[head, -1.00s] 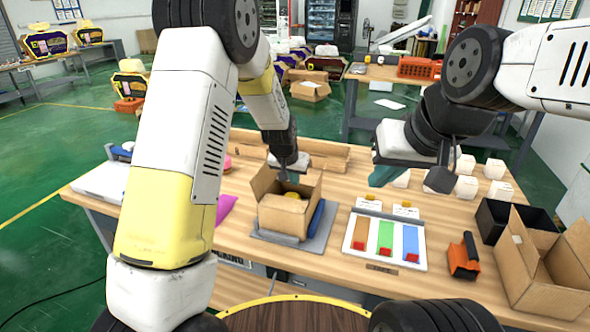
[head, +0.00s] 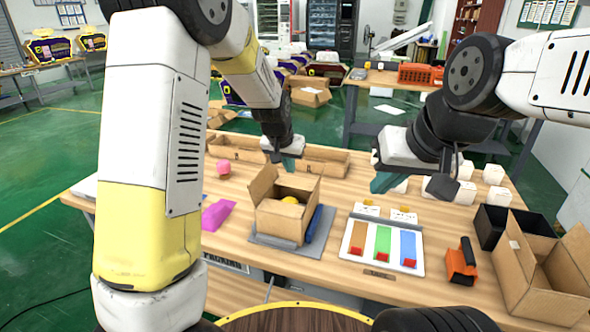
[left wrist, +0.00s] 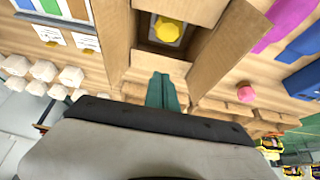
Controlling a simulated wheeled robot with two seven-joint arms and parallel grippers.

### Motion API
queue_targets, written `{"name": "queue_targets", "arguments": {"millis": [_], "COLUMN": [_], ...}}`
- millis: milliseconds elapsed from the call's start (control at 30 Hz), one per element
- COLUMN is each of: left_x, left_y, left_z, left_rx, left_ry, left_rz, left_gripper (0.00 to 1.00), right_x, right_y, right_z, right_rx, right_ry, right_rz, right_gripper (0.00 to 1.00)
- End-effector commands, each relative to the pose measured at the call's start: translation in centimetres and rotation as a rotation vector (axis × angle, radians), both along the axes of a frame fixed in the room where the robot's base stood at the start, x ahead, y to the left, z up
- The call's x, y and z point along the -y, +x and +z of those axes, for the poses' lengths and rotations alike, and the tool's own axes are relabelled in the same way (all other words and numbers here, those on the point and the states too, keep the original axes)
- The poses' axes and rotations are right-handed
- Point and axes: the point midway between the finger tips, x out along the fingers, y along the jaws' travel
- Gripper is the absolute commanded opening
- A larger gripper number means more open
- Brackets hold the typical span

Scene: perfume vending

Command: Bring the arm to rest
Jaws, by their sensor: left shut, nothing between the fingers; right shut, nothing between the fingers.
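My left gripper (head: 288,164) is shut and empty, above and behind the open cardboard box in the middle of the table. In the left wrist view its teal fingers (left wrist: 163,92) are together near the box's edge. My right gripper (head: 383,184) is shut and empty, above the table behind the colour-striped board. The cardboard box (head: 279,220) stands on a grey pad, with a yellow item (head: 290,200) inside; the yellow item also shows in the left wrist view (left wrist: 170,30).
The striped board (head: 383,246), an orange-black tool (head: 462,262), a black bin (head: 493,224) and another open box (head: 547,275) lie to the right. White cubes (head: 465,192) stand behind. A magenta piece (head: 217,214) and a pink ball (head: 223,168) lie left.

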Motion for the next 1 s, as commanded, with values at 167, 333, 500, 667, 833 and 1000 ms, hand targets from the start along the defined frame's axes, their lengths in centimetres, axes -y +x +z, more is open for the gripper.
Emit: {"name": "queue_targets", "arguments": {"millis": [167, 333, 500, 667, 833, 1000], "left_x": [-0.8, -1.3, -2.1, -4.6, -7.6, -9.9], "left_y": [-2.5, -4.0, -5.2, -9.0, -15.7, -22.7], "left_z": [2.9, 4.3, 5.5, 8.9, 12.7, 14.7], "left_rx": [0.004, 0.002, -0.001, -0.003, -0.003, 0.01], "left_ry": [-0.001, -0.001, -0.015, -0.075, -0.143, -0.175], "left_rz": [0.0, 0.0, 0.012, 0.054, 0.107, 0.154], "left_gripper": [0.0, 0.0, 0.0, 0.0, 0.0, 0.0], "right_x": [0.0, 0.0, 0.0, 0.0, 0.0, 0.0], "right_y": [0.0, 0.0, 0.0, 0.0, 0.0, 0.0], "right_z": [0.0, 0.0, 0.0, 0.0, 0.0, 0.0], "right_rx": [0.0, 0.0, 0.0, 0.0, 0.0, 0.0], "right_ry": [0.0, 0.0, 0.0, 0.0, 0.0, 0.0], "right_rz": [0.0, 0.0, 0.0, 0.0, 0.0, 0.0], "right_gripper": [0.0, 0.0, 0.0, 0.0, 0.0, 0.0]}}
